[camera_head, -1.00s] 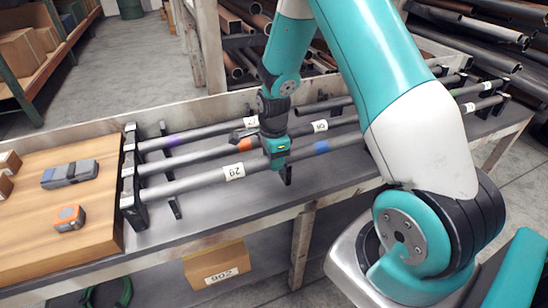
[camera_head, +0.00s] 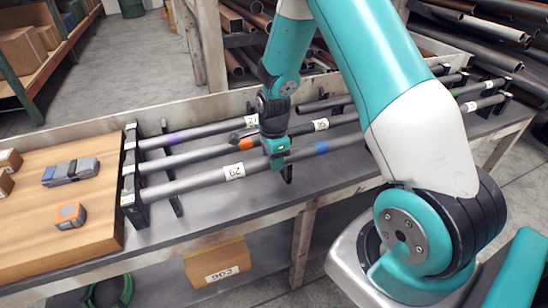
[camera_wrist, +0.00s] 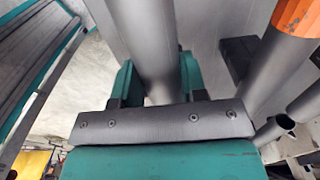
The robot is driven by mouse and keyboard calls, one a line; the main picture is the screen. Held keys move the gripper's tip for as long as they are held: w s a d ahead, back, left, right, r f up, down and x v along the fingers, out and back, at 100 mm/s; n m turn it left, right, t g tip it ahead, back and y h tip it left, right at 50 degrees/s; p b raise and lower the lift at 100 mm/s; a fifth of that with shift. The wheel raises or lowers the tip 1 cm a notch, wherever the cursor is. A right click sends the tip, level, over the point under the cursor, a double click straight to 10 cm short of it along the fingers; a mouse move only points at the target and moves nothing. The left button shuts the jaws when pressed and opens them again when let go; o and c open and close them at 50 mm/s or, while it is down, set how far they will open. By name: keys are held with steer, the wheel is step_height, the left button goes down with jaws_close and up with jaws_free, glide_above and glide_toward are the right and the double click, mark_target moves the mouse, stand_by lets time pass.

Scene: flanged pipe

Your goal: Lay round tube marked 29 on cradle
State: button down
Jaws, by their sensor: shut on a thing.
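The round tube marked 29 (camera_head: 212,180) is grey, with a white label. It runs from the left black rack (camera_head: 140,214) to the right and passes behind my arm. My gripper (camera_head: 282,164) is shut on it to the right of the label. In the wrist view the tube (camera_wrist: 148,40) passes between the two teal fingers (camera_wrist: 155,82). The tube's left end is at the front slot of the left rack; whether it rests there or hangs just above is too small to tell. Another black rack (camera_head: 505,102) stands at the far right. I cannot tell which rack is the cradle.
Behind lie a tube with an orange band (camera_head: 200,157) and one with a purple band (camera_head: 190,135), close and nearly parallel. A wooden board (camera_head: 35,238) at left carries a grey block (camera_head: 70,172) and an orange-grey block (camera_head: 70,215). The bench front is clear.

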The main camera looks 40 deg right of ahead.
steer(key=shift+f, duration=0.25)
steer(key=c, duration=0.6)
jaws_free()
step_height(320, 180, up, 17)
steer(key=shift+r, duration=0.2)
